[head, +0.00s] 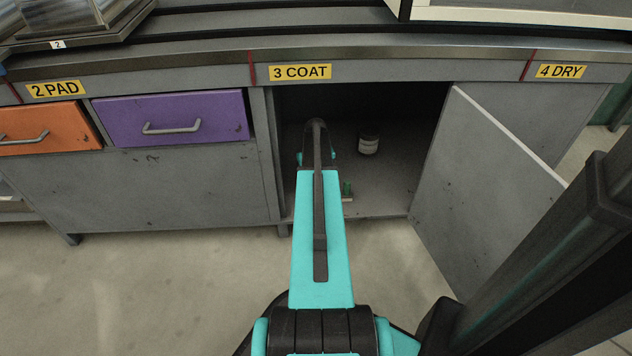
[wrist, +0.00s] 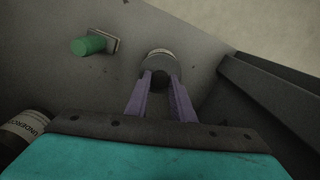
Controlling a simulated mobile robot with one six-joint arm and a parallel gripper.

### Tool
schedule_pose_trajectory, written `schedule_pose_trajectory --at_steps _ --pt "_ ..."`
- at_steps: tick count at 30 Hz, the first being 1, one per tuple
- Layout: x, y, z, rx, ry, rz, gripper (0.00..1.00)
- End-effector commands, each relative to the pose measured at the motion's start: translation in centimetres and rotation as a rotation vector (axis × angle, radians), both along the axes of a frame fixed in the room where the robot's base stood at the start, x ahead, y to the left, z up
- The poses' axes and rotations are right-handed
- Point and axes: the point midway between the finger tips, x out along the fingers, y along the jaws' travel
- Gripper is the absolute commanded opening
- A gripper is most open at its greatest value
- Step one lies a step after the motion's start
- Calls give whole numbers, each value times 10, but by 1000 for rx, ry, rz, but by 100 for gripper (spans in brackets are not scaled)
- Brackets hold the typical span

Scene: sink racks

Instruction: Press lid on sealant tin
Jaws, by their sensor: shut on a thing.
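My gripper (wrist: 161,78) is inside the open cabinet under the 3 COAT label. In the wrist view its two purple fingers are shut on the dark top of a small round tin (wrist: 158,53) with a pale band. I cannot read the band, and I cannot tell whether the dark top is a separate lid or how it is seated. In the head view my own arm hides the gripper and this tin. A second tin (wrist: 24,132), its label partly reading UNDERCO, stands at the lower left of the wrist view; a dark tin with a pale label (head: 368,143) shows in the head view.
A green cylinder (wrist: 88,45) on a small plate is beside the held tin; it also shows in the head view (head: 347,190). The cabinet door (head: 490,185) is open on the right. A shut purple drawer (head: 172,117) and an orange drawer (head: 45,128) are left.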

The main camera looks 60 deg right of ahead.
Motion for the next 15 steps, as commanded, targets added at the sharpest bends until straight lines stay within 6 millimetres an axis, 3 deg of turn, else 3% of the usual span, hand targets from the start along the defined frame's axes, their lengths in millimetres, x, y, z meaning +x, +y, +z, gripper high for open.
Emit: schedule_pose_trajectory --at_steps 5,6,9,15 --pt "0 0 0 0 0 0 1" --pt "0 0 0 0 0 0 28" --pt "0 0 0 0 0 0 44" --pt "0 0 0 0 0 0 44"
